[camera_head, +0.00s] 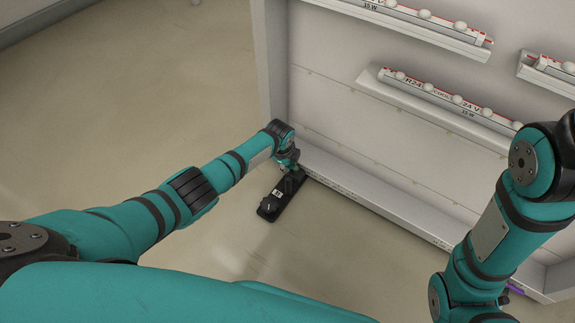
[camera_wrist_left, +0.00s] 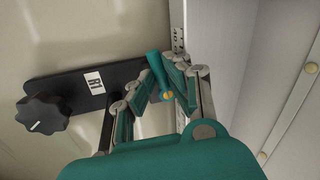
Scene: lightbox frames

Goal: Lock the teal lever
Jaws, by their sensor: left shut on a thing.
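The teal lever (camera_wrist_left: 156,66) shows in the left wrist view, mounted at the right end of a black plate (camera_wrist_left: 72,88). It stands tilted, with a brass-coloured pivot at its lower end. My left gripper (camera_wrist_left: 165,82) is shut on the lever, with a finger on each side of it. In the head view my left gripper (camera_head: 288,163) is at the far end of the plate (camera_head: 274,203), beside the panel's lower edge. There the gripper hides the lever.
A black knob (camera_wrist_left: 43,113) sits at the other end of the plate, near a white label (camera_wrist_left: 94,82). The light grey panel (camera_head: 330,110) rises close beside the left gripper. Lamp rails (camera_head: 440,97) stick out from it. Floor (camera_head: 150,80) to the left is clear.

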